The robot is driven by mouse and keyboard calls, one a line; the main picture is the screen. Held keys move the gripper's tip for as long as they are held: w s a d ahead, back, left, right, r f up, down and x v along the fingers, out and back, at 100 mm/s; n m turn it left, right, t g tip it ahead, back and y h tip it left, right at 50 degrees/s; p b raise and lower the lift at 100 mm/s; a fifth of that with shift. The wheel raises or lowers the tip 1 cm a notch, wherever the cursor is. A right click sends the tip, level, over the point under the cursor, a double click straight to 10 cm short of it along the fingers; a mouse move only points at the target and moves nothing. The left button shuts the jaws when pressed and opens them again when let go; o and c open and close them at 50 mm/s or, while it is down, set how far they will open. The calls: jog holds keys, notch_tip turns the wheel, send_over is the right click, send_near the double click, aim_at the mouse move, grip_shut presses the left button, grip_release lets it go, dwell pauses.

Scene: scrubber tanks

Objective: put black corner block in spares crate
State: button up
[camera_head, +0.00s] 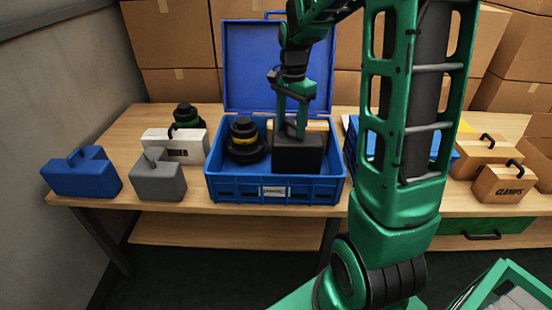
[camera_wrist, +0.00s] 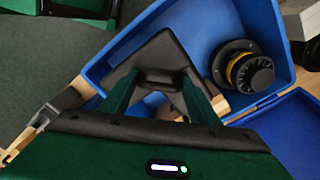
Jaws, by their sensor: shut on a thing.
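The black corner block (camera_head: 297,157) is in the right half of the open blue crate (camera_head: 235,189) in the head view. My gripper (camera_head: 291,135) reaches down from above and is shut on the block's upper part. In the wrist view the black block (camera_wrist: 150,58) sits between the two green fingers of my gripper (camera_wrist: 160,85), beside the blue crate wall (camera_wrist: 262,25). I cannot tell whether the block touches the crate floor. A black round part with a yellow band (camera_head: 245,142) stands in the crate's left half, apart from the block.
The crate's blue lid (camera_head: 262,65) stands open behind it. Left on the wooden table are a blue block (camera_head: 82,175), a grey block (camera_head: 158,178), a white case (camera_head: 175,147) and a black-green round part (camera_head: 187,117). Brown cases (camera_head: 505,182) stand at the right.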

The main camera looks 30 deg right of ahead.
notch_tip(320, 180, down, 9)
jog(key=shift+r, duration=0.1)
jog(key=o, duration=1.7)
jog(key=shift+r, duration=0.1)
notch_tip(320, 180, up, 12)
jog(key=shift+f, duration=0.15)
jog(key=shift+s+a+f+n, duration=0.35)
jog(key=shift+s+n, duration=1.2)
jog(key=shift+s, duration=3.1)
jog(key=shift+s+a+f+n, duration=0.15)
jog(key=shift+s+a+n, duration=0.35)
jog(key=shift+s+n, duration=2.65)
jog(key=shift+s+a+f, duration=0.25)
jog(key=shift+s+a, duration=0.15)
jog(key=shift+s, duration=5.8)
